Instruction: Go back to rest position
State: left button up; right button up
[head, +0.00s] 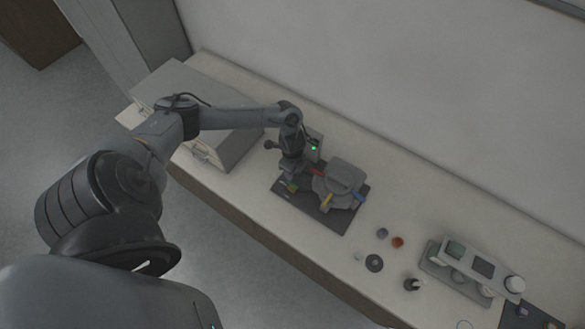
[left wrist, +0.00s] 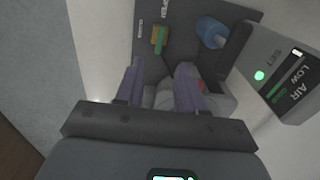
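My left gripper (head: 288,183) is over the left part of the mounting press (head: 340,182), close to its dark base plate (head: 336,222). In the left wrist view the two fingers of this gripper (left wrist: 160,84) stand apart, with no object clearly held between them. Grey press parts show behind the fingers, partly hidden. A green-and-yellow lever (left wrist: 159,40) lies beyond the fingertips, on the dark plate marked OPEN. A blue cylindrical part (left wrist: 211,31) is to its right. Contact with the press cannot be told. My right gripper is in neither view.
A control box (left wrist: 275,72) with a green light and AIR LOW lettering stands close right of the gripper. A large grey box (head: 205,100) stands left on the bench. Small round items (head: 398,242) and a grey rack (head: 470,268) are at right. The wall runs behind.

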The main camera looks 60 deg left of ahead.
pick_arm(q)
jog(key=shift+r, duration=0.5)
